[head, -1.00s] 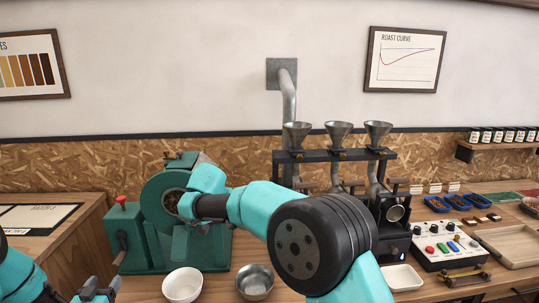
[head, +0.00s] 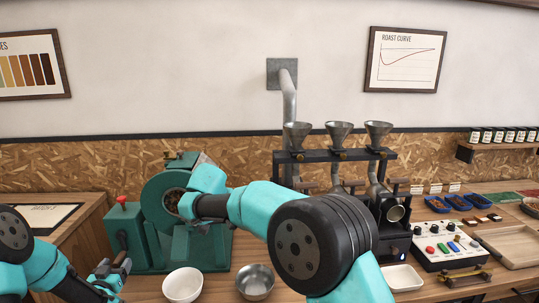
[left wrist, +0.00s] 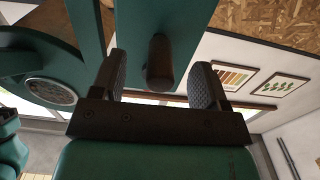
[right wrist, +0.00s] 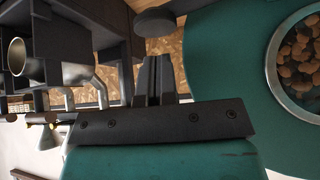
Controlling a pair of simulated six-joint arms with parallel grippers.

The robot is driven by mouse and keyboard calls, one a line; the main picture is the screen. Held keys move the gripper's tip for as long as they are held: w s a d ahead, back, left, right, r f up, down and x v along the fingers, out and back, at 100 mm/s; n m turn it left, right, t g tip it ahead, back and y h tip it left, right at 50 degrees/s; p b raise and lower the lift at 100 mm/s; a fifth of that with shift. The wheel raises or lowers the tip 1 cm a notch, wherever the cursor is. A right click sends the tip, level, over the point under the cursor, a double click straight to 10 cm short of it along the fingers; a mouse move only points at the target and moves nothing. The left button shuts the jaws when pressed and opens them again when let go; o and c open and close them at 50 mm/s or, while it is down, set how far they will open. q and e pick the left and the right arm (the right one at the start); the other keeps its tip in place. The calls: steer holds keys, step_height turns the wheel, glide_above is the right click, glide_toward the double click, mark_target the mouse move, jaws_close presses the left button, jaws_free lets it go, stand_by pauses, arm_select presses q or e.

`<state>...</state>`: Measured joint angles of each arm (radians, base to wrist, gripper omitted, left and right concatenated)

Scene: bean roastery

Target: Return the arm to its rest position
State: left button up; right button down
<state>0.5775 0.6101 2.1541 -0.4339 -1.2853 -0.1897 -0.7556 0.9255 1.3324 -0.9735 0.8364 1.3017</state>
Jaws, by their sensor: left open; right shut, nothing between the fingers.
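My left gripper (head: 120,264) is open at the front left of the green roaster (head: 146,232). In the left wrist view its two fingers (left wrist: 160,84) stand apart, with a dark rounded handle (left wrist: 160,62) of the roaster showing between them; I cannot tell whether they touch it. My right arm (head: 275,208) reaches from the lower right across the table to the roaster's drum front. My right gripper's fingers (right wrist: 155,80) are shut and empty in the right wrist view, beside the round window with brown beans (right wrist: 302,55). In the head view these fingertips are hidden.
A white bowl (head: 183,285) and a metal bowl (head: 255,281) stand in front of the roaster. A rack with several funnels (head: 339,135) stands behind my right arm. A white tray (head: 402,277), a button panel (head: 445,245) and a wooden tray (head: 515,247) lie to the right.

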arm_select(q)
steer(key=shift+w+a, duration=0.2)
steer(key=shift+w, duration=1.05)
arm_select(e)
steer(key=shift+f, duration=0.95)
steer(key=shift+f, duration=2.05)
arm_select(q)
steer(key=shift+c, duration=0.5)
steer(key=c, duration=0.9)
